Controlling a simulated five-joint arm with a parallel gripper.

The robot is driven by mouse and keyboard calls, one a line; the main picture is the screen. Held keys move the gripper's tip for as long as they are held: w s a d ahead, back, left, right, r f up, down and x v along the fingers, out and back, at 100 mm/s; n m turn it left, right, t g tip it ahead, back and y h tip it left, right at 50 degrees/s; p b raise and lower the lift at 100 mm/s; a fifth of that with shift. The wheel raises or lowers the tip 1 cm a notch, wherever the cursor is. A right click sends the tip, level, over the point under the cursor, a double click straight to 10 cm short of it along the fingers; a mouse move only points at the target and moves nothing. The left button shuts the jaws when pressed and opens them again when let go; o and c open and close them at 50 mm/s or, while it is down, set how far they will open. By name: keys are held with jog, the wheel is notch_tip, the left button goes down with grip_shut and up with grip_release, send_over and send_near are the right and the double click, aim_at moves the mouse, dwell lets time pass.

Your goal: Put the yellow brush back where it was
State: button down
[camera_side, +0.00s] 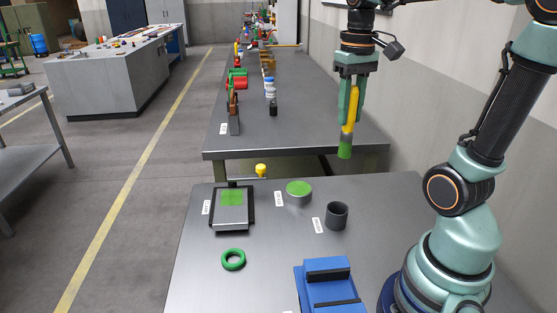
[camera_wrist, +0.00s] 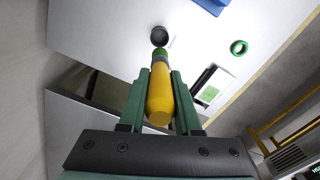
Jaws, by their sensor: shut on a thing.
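My gripper (camera_side: 351,97) is shut on the yellow brush (camera_side: 348,127), high above the work surface. The brush hangs nearly upright, with a grey band and a green end at the bottom. In the wrist view the brush (camera_wrist: 160,98) lies between the two green fingers. A dark round cup (camera_side: 337,215) stands on the near table, below the brush. It also shows in the wrist view (camera_wrist: 158,35), just beyond the green end. The cup looks empty, and the brush is apart from it.
The near table (camera_side: 205,280) holds a round tin with a green top (camera_side: 299,193), a dark tray with a green patch (camera_side: 232,211), a green ring (camera_side: 233,260) and a blue block (camera_side: 328,286). The far table (camera_side: 300,130) carries several objects along its left side.

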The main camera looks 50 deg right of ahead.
aim_at(345, 156)
notch_tip(345, 156, down, 20)
dwell(0.6)
jog(key=shift+s, duration=0.1)
jog(key=c, duration=0.6)
grip_release()
jog(key=shift+f, duration=0.1)
notch_tip(345, 156, up, 12)
jog(key=shift+r, duration=0.1)
jog(key=w+a+r+n+t, duration=0.1)
jog(key=a+r+n+t, duration=0.1)
jog(key=a, duration=0.4)
jog(key=a+r+n+t, duration=0.2)
jog(key=a+t, duration=0.1)
jog(key=a, duration=0.3)
jog(key=shift+w+a+r+t, duration=0.25)
jog(key=shift+w+a+t, duration=0.05)
jog(key=shift+w+a, duration=0.1)
